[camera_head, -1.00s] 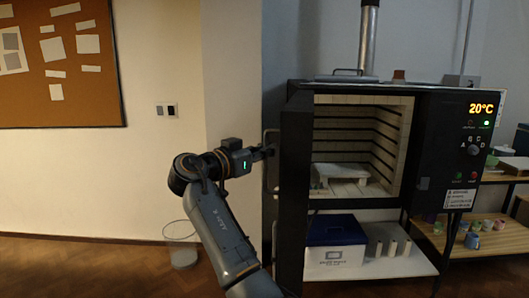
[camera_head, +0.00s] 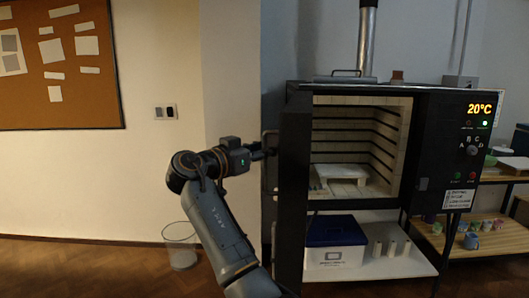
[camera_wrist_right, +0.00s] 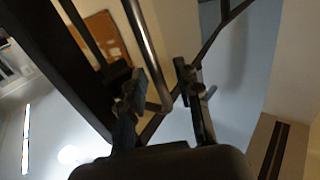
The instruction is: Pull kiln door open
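The kiln door (camera_head: 293,185) is swung open to the left of the kiln (camera_head: 405,92) and shows nearly edge-on, leaving the chamber in full view. Its metal bar handle (camera_head: 267,172) is on the door's left side. My right gripper (camera_head: 264,151) is at the upper part of this handle. In the right wrist view, the two fingers of my right gripper (camera_wrist_right: 162,102) are spread apart. The handle bar (camera_wrist_right: 145,45) runs down between them, with gaps visible, so they do not look clamped on it. My left gripper is not in view.
A white shelf on supports (camera_head: 340,172) stands inside the chamber. A blue-lidded box (camera_head: 336,232) sits below the kiln. A wire bin (camera_head: 181,248) stands on the floor by the left wall. A table with small colourful pots (camera_head: 472,241) is at right. Floor to the left is mostly clear.

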